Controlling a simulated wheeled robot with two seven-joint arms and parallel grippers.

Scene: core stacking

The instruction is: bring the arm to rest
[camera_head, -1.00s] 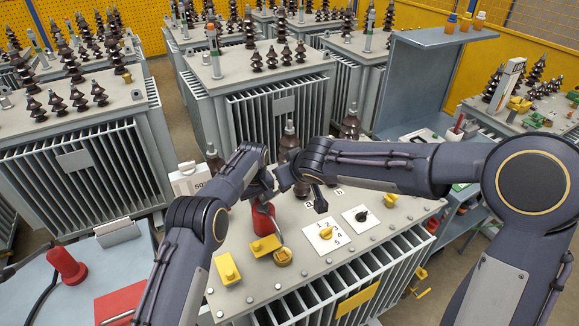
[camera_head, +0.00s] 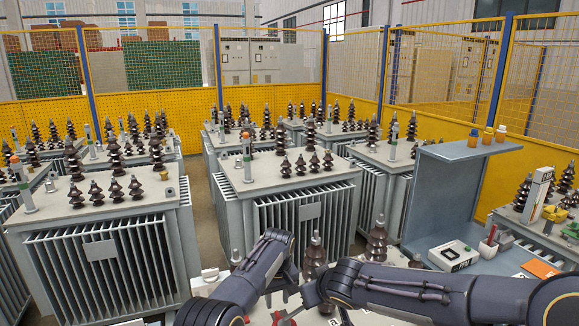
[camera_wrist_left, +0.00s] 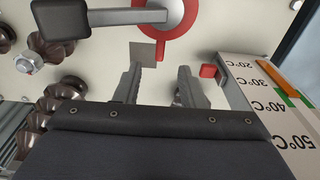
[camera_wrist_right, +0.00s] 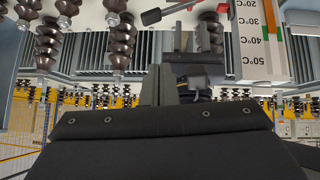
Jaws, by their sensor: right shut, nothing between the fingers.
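My left gripper (camera_wrist_left: 160,88) is open and empty in the left wrist view, its two fingers apart above a pale panel. A red ring with a grey lever (camera_wrist_left: 165,15) lies beyond the fingertips, and I see no contact. My right gripper (camera_wrist_right: 160,85) is shut and empty in the right wrist view, its fingers together. In the head view both arms reach in low at the bottom, with the left gripper (camera_head: 270,298) close beside the right arm's end; the fingertips there are hard to make out.
A temperature scale block (camera_wrist_left: 265,105) stands right of the left gripper. Brown insulators (camera_wrist_left: 30,140) are at its left. Grey transformers (camera_head: 290,200) fill the floor ahead. A blue-grey shelf bench (camera_head: 440,200) stands at the right, and yellow mesh fencing (camera_head: 270,150) behind.

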